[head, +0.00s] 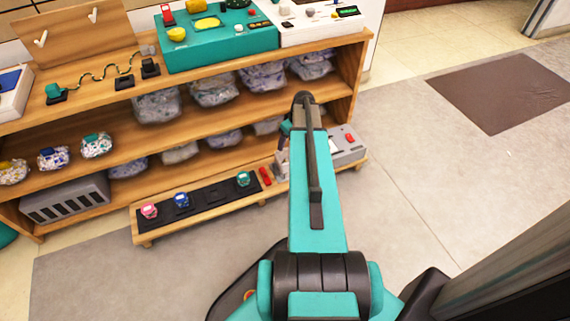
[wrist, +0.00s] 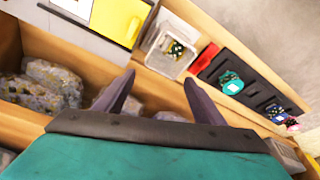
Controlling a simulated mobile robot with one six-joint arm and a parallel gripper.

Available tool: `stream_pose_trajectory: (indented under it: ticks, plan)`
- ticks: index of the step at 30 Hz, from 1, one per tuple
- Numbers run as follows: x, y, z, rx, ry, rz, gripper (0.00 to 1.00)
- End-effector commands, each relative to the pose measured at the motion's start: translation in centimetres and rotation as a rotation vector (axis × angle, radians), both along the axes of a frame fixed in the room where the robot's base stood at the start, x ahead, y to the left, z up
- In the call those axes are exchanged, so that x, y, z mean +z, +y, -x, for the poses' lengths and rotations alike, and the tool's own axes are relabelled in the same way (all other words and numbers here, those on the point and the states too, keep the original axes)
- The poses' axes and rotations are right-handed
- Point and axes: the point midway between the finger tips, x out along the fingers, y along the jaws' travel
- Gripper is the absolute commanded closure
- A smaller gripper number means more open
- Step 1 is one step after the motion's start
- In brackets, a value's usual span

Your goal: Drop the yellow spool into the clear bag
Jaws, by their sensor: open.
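A small yellow rounded thing (head: 177,34) sits at the front left of the teal box on the top shelf; I cannot tell whether it is the spool. Several clear, crumpled bags (head: 158,105) lie on the shelves below, and some show in the wrist view (wrist: 45,82). Which one is the task's bag is unclear. My gripper (wrist: 160,78) is open, with nothing seen between its fingers. It hangs over the shelf unit, with bags to its left and a clear tray (wrist: 152,58) beyond the fingers. In the head view my arm hides it.
The teal box (head: 215,48) and a white box (head: 318,22) fill the top shelf's right part. A low wooden bench (head: 150,232) holds a black strip (head: 205,196) with small coloured items. A grey slotted box (head: 68,200) stands lower left.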

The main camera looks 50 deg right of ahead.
Motion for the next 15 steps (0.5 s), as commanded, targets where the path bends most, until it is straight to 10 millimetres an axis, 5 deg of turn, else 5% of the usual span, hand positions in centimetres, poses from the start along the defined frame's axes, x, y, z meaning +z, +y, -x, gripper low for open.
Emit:
stream_pose_trajectory:
  ticks: [15]
  plan:
    - [6.5,0.1,1.7,0.001,-0.001,0.001,0.37]
